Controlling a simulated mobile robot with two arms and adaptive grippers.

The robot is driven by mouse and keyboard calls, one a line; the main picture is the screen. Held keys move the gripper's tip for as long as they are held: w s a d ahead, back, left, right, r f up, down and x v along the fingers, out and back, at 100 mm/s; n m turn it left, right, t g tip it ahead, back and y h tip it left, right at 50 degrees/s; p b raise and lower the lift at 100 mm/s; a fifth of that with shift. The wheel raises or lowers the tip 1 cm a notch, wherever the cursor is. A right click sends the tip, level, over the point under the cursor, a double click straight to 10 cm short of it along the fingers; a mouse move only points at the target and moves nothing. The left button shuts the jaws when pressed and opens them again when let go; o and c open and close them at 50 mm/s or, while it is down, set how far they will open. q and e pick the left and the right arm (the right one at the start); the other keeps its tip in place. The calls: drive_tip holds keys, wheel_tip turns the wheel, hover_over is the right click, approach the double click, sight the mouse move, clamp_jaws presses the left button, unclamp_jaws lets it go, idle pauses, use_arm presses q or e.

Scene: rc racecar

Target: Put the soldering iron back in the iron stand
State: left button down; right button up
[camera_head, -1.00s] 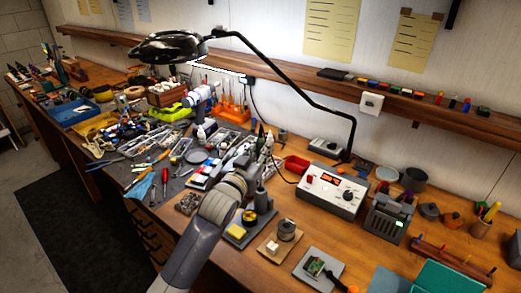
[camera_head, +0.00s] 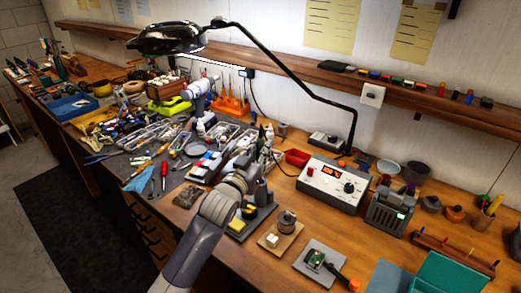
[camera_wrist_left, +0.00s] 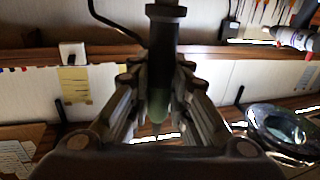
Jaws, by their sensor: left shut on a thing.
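My left gripper (camera_head: 262,150) reaches over the bench, above and behind the iron stand in the head view. In the left wrist view its fingers (camera_wrist_left: 158,105) are closed around a dark, slim tool with a pointed tip, which looks like the soldering iron (camera_wrist_left: 165,30). In the head view the iron is small and hard to make out against the clutter. The iron stand (camera_head: 262,193) shows as a dark upright holder on a dark base with a yellow sponge, just right of my left forearm. The forearm hides part of it. My right gripper is not in view.
A black-armed lamp (camera_head: 300,75) arches above. Tools crowd the bench left of my arm.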

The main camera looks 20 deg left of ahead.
use_arm(q)
drive_tip(key=shift+f+b, duration=0.55)
drive_tip(key=shift+f, duration=0.35)
drive_tip(key=shift+f+b, duration=0.8)
drive_tip(key=shift+f, duration=0.55)
drive_tip(key=c, duration=1)
unclamp_jaws()
